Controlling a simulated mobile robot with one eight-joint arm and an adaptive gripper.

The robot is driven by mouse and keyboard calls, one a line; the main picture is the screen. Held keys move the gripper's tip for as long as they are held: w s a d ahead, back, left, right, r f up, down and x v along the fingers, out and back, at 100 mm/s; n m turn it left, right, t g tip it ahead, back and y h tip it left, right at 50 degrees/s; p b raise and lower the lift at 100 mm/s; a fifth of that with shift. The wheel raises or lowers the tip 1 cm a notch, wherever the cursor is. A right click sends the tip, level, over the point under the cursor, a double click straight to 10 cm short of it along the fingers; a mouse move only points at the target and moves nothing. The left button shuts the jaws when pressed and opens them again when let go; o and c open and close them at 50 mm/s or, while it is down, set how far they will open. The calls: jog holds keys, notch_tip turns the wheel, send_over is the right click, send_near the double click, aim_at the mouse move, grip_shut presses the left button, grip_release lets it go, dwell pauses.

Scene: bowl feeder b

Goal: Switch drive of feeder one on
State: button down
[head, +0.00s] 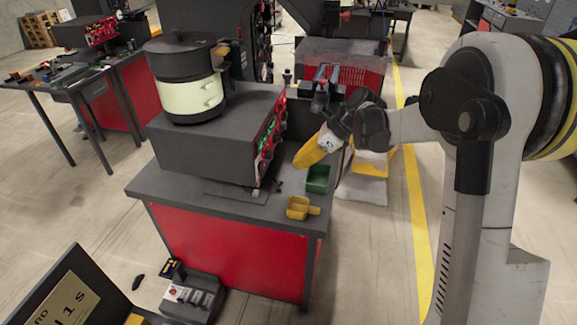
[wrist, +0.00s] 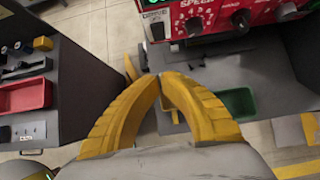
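A bowl feeder (head: 188,85) with a dark lid and cream band stands on a dark box (head: 205,145). Its red control panel (head: 268,145) with green lights faces right, towards my gripper.
A green tray (head: 318,179) and a yellow scoop (head: 298,208) sit on the bench's right end. In the wrist view, a red bin (wrist: 25,95) lies on another dark surface at left. Another red panel (head: 94,31) stands at the back left.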

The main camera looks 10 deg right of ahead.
aim_at(262, 168)
jog(key=w+a+f+b, duration=0.3)
jog(key=a+f, duration=0.4)
jog(key=a, duration=0.1)
jog(key=shift+w+a+b, duration=0.25)
jog(key=shift+b, duration=0.15)
jog(key=shift+w+a+f, duration=0.2)
jog(key=shift+a+f, duration=0.1)
jog(key=shift+a, duration=0.2)
jog(key=shift+r, duration=0.1)
